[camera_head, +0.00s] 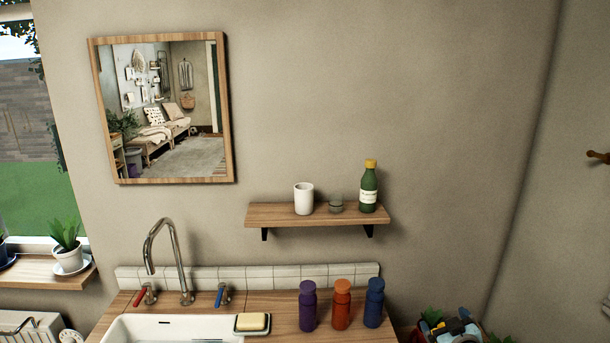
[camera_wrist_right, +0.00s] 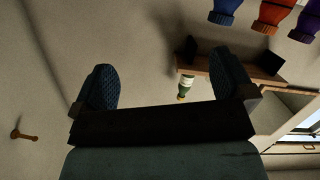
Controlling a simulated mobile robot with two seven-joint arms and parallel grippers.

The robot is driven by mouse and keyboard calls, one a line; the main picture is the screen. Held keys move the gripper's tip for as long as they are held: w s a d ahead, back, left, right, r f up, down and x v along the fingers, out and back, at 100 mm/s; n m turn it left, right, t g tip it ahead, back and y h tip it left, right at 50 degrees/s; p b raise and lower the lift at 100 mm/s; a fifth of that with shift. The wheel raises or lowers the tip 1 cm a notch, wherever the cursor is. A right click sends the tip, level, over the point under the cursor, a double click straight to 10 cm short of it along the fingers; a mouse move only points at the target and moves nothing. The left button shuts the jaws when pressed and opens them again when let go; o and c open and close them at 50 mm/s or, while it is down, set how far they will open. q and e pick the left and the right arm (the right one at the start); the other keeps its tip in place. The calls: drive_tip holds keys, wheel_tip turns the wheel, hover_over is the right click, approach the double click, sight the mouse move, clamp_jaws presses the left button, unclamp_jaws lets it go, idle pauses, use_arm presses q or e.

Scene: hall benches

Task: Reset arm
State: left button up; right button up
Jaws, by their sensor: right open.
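My right gripper (camera_head: 455,327) shows small at the bottom right of the head view, to the right of the bottles and apart from them. In the right wrist view my right gripper (camera_wrist_right: 166,78) has its two dark blue ribbed fingers spread wide, with nothing between them but wall and shelf farther off. That view is upside down. My left gripper is in neither view.
Purple (camera_head: 307,306), orange (camera_head: 342,305) and blue (camera_head: 374,303) bottles stand on the wooden counter, right of the soap dish (camera_head: 251,329) and sink (camera_head: 170,330).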

drive_tip(key=s+a+f+g+y, duration=0.1)
drive_tip(key=s+a+f, duration=0.35)
drive_tip(key=s, duration=0.35)
drive_tip(key=s+a+f+g+y, duration=0.1)
drive_tip(key=s+a+f, duration=0.2)
drive_tip(key=s+f, duration=0.4)
drive_tip(key=s+a+f+g, duration=0.1)
drive_tip(key=s+a, duration=0.3)
drive_tip(key=s, duration=0.7)
drive_tip(key=s+a+f+m+g+y, duration=0.1)
drive_tip(key=s+a, duration=0.2)
drive_tip(key=s, duration=0.8)
drive_tip(key=shift+a+f, duration=0.3)
drive_tip(key=shift+a, duration=0.05)
